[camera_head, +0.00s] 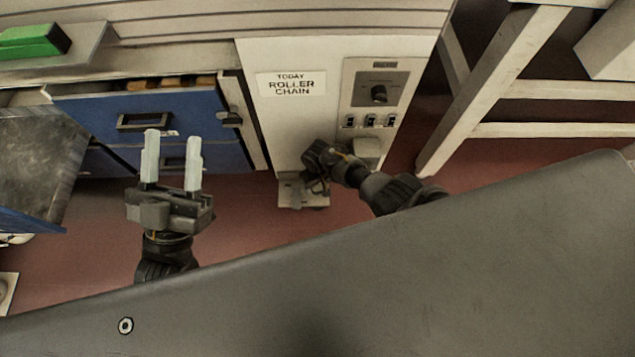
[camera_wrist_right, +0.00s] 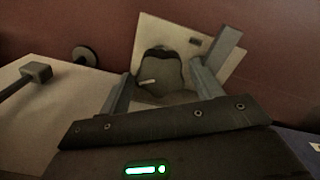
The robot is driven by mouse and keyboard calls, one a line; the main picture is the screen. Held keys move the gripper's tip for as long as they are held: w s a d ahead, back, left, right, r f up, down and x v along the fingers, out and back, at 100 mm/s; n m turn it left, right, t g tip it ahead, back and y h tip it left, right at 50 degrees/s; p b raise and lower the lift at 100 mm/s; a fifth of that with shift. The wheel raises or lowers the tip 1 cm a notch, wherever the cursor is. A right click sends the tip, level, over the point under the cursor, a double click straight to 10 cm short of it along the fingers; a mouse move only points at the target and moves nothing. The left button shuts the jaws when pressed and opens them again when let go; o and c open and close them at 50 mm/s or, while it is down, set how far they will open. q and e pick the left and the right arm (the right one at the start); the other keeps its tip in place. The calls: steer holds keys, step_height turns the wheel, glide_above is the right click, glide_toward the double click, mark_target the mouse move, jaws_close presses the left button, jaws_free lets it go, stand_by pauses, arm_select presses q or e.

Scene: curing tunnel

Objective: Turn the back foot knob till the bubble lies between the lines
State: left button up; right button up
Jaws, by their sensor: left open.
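A dark rounded knob (camera_wrist_right: 160,70) with a pale pointer-like mark stands in front of a pale plate (camera_wrist_right: 190,35) in the right wrist view. My right gripper (camera_wrist_right: 172,72) has its fingers apart, one on each side of the knob; I cannot tell whether they touch it. In the head view my right gripper (camera_head: 314,186) is low at the foot of the white cabinet, above a pale floor plate (camera_head: 290,199) that it partly hides. My left gripper (camera_head: 172,158) is open and empty in front of the blue drawers. I cannot make out a bubble or its lines.
The white cabinet (camera_head: 277,130) carries a "ROLLER CHAIN" label and a control panel (camera_head: 358,96) with a dial and switches. A blue drawer (camera_head: 190,112) stands partly open at left. A pale trestle (camera_head: 495,75) stands at right. A dark round part (camera_wrist_right: 85,55) is beside the plate.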

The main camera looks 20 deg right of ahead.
steer(key=shift+o, duration=0.5)
steer(key=shift+r, duration=0.15)
steer(key=shift+r+p, duration=0.35)
steer(key=shift+p, duration=0.05)
step_height(320, 180, up, 3)
steer(key=shift+f+p, duration=0.1)
steer(key=shift+p, duration=0.85)
step_height(320, 180, up, 3)
steer(key=shift+f+p, duration=0.15)
steer(key=shift+p, duration=0.7)
arm_select(q)
steer(key=a+f+n+g+y+p, duration=0.1)
steer(key=a+f+g+y, duration=0.2)
steer(key=f+g, duration=0.3)
steer(key=s+a+f+n+g+y+p, duration=0.1)
steer(key=a+f+g+y, duration=0.2)
steer(key=f+g+y, duration=0.3)
steer(key=shift+a+f, duration=0.2)
steer(key=shift+f, duration=2.5)
arm_select(e)
steer(key=shift+r, duration=2.15)
arm_select(q)
steer(key=shift+d, duration=0.1)
arm_select(e)
steer(key=shift+s, duration=0.1)
